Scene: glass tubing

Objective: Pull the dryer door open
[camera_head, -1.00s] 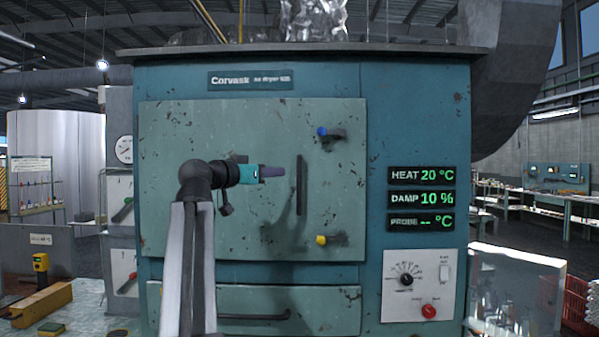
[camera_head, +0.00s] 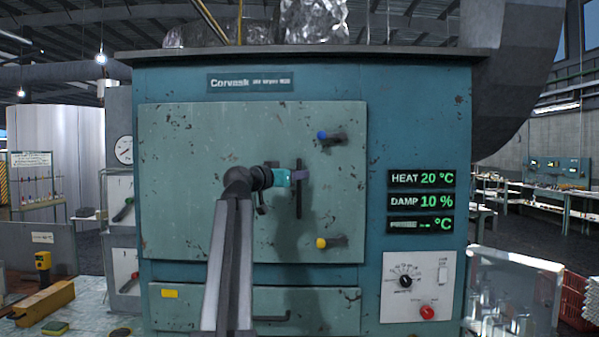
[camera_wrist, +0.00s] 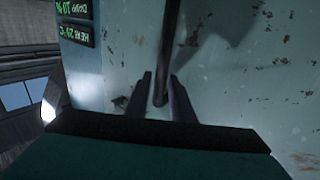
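The dryer door (camera_head: 200,150) is a worn, pale teal panel on the front of the blue dryer, and it looks shut. Its handle (camera_head: 298,205) is a dark upright bar right of the door's middle. My gripper (camera_head: 302,175) is at the upper part of this handle. In the wrist view, my gripper (camera_wrist: 161,88) has its two dark fingers apart, one on each side of the handle (camera_wrist: 169,40). Narrow gaps show between the bar and the fingers, so it looks open around the bar.
A blue-tipped knob (camera_head: 330,138) and a yellow-tipped knob (camera_head: 332,242) stick out from the door, above right and below right of the handle. A drawer (camera_head: 330,305) lies below the door. Displays (camera_head: 421,201) and a dial panel (camera_head: 418,287) are to the right.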

